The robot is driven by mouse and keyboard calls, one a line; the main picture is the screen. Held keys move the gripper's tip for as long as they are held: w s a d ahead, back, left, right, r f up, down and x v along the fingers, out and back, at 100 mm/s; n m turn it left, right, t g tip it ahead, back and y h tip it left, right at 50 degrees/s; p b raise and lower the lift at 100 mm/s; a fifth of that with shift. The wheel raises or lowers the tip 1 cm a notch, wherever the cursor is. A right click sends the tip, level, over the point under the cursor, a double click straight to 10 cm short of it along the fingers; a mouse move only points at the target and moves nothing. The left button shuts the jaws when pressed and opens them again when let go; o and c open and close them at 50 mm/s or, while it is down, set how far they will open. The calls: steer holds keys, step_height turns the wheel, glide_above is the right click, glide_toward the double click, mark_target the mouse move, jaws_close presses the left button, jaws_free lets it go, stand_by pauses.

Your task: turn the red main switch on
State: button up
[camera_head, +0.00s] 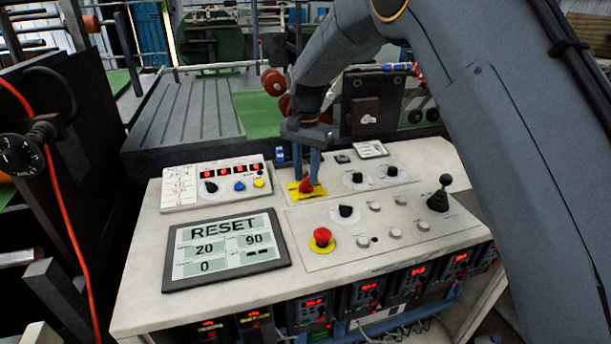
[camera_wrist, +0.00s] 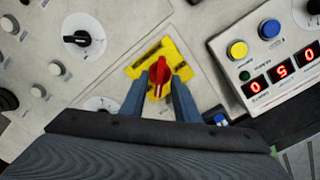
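The red main switch (camera_wrist: 158,74) is a red rotary knob with a white mark, set on a yellow plate (camera_wrist: 178,57) in the wrist view. In the head view the red knob (camera_head: 306,186) sits on its yellow plate (camera_head: 294,194) near the back middle of the console. My gripper (camera_wrist: 157,88) is over the plate with its two blue-grey fingers apart, one on each side of the knob. Narrow gaps seem to show between fingers and knob, so contact is unclear. In the head view my gripper (camera_head: 312,172) points down and partly hides the switch.
A red emergency button (camera_head: 322,238), black knobs (camera_head: 347,212) and a joystick (camera_head: 439,196) stand on the console (camera_head: 140,280). A screen (camera_head: 225,250) reads RESET at the left front. A counter box (camera_head: 215,185) with blue and yellow buttons lies left of the switch.

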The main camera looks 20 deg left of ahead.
mark_target(306, 180)
step_height(306, 180, up, 7)
steer(key=shift+b, duration=1.05)
steer(key=shift+n+t, duration=0.4)
steer(key=shift+n, duration=0.3)
steer(key=s+d+f, duration=0.1)
steer(key=s+d, duration=0.1)
steer(key=d, duration=0.6)
steer(key=s+d+f, duration=0.1)
steer(key=s+d, duration=0.2)
steer(key=d, duration=0.5)
steer(key=s+d+f, duration=0.2)
steer(key=d, duration=0.6)
steer(key=shift+s, duration=0.2)
steer(key=shift+n, duration=0.3)
steer(key=s+d, duration=0.2)
steer(key=s+d+f, duration=0.1)
steer(key=s+d, duration=0.1)
steer(key=d, duration=0.1)
steer(key=s+d+f, duration=0.1)
steer(key=s+d, duration=0.1)
steer(key=shift+s+d+f, duration=0.1)
steer(key=shift+s+d, duration=0.1)
steer(key=shift+s, duration=0.2)
steer(key=s+d+f, duration=0.3)
steer(key=s+d, duration=0.3)
steer(key=s, duration=0.5)
steer(key=shift+d+f+n+t, duration=0.15)
steer(key=shift+d+n+t, duration=0.15)
steer(key=shift+n, duration=0.1)
